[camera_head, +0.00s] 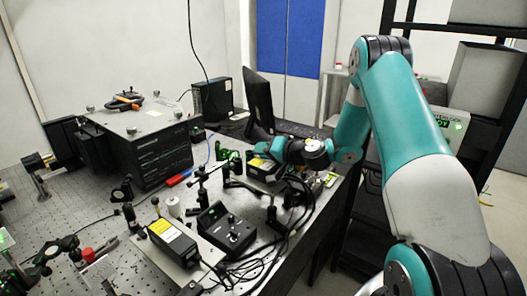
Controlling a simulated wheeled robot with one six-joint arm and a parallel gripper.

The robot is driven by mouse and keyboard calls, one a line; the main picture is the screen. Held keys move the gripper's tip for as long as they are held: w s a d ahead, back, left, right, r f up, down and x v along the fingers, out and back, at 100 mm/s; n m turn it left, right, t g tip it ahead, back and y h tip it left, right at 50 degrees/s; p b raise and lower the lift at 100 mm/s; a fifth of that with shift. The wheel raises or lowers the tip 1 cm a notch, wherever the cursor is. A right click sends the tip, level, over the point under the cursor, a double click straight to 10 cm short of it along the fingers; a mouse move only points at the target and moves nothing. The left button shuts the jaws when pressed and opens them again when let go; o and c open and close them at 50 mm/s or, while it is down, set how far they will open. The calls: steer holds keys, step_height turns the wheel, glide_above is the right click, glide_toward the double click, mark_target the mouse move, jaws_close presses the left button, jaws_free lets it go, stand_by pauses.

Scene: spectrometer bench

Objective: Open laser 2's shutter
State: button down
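Two dark laser boxes with yellow labels are on the optical bench (85,215). One laser box (173,242) is in the front middle, on a light plate. The other laser box (262,168) is farther back, partly hidden by my arm's end. I cannot read which is laser 2, and no shutter can be made out on either. My gripper (257,149) is at or just above the rear box. Its fingers are small and dark against the background, so I cannot tell whether they are open or touching anything.
A black control box (227,230) with knobs stands right of the front laser. Loose black cables (293,205) run along the bench's right edge. Posts and optic mounts (203,185) stand between the lasers. A large black instrument (150,145) and a monitor (258,98) are behind.

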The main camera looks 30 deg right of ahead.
steer(key=shift+d+f+m+b, duration=0.3)
steer(key=shift+m+b, duration=0.45)
steer(key=shift+m, duration=0.15)
steer(key=c, duration=1.2)
jaws_free()
steer(key=b+v, duration=0.1)
steer(key=v, duration=0.4)
steer(key=b+v, duration=0.2)
steer(key=v, duration=0.4)
steer(key=b+v, duration=0.1)
steer(key=v, duration=0.5)
steer(key=shift+d+b, duration=0.3)
steer(key=shift+b, duration=0.1)
